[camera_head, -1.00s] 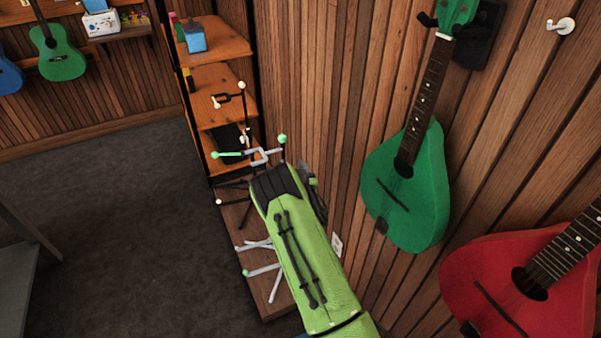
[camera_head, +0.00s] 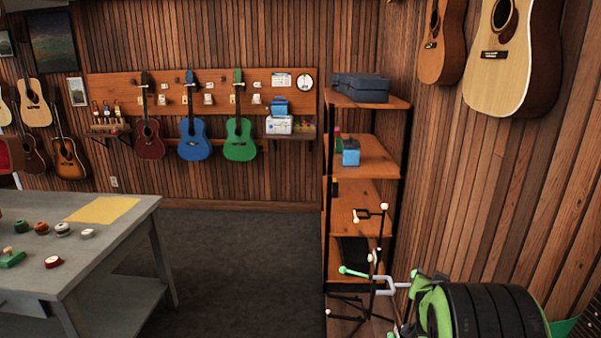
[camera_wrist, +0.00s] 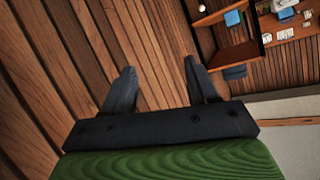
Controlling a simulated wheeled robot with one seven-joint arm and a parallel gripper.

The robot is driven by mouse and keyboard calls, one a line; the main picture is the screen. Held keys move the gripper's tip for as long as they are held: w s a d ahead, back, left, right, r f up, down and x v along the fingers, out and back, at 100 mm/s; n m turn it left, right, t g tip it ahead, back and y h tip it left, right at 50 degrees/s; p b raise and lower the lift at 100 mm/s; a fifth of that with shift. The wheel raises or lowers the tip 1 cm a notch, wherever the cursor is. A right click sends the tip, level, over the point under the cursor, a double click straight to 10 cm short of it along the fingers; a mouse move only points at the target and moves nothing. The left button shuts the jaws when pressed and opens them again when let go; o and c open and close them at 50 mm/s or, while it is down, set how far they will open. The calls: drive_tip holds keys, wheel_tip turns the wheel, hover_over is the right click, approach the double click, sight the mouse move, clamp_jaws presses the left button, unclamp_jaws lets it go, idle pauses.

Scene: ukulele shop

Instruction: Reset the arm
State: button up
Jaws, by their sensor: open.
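My gripper (camera_wrist: 158,68) shows in the wrist view with its two dark fingers spread apart and nothing between them. Its dark base sits above a green, wood-grained part of my own arm. Brown wall planks fill the view behind and to the left of the fingers. In the head view, my green and black arm (camera_head: 490,312) is at the lower right, close to the wood wall. My fingers cannot be made out there.
A tall shelf (camera_head: 367,157) stands at the wall corner, with thin stands (camera_head: 376,240) in front of it, near my arm. A grey table (camera_head: 75,240) is at the left. Grey floor (camera_head: 240,270) between is clear. Acoustic guitars (camera_head: 512,50) hang upper right.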

drive_tip(key=s+a+r+n+g+y+p, duration=0.1)
drive_tip(key=s+a+r+g+y, duration=0.1)
drive_tip(key=s+a+r, duration=0.4)
drive_tip(key=s+a+r+n+g+y+p, duration=0.1)
drive_tip(key=s+a+r+n+y, duration=0.15)
drive_tip(key=s, duration=0.55)
drive_tip(key=s+a+n+g, duration=0.2)
drive_tip(key=s+a, duration=0.2)
drive_tip(key=s, duration=0.6)
drive_tip(key=s+a+r+n+g+y+p, duration=0.1)
drive_tip(key=s+a, duration=0.3)
drive_tip(key=s, duration=0.7)
drive_tip(key=shift+s+a+n+g+p, duration=0.2)
drive_tip(key=shift+n+g+p, duration=0.15)
drive_tip(key=shift+n, duration=0.3)
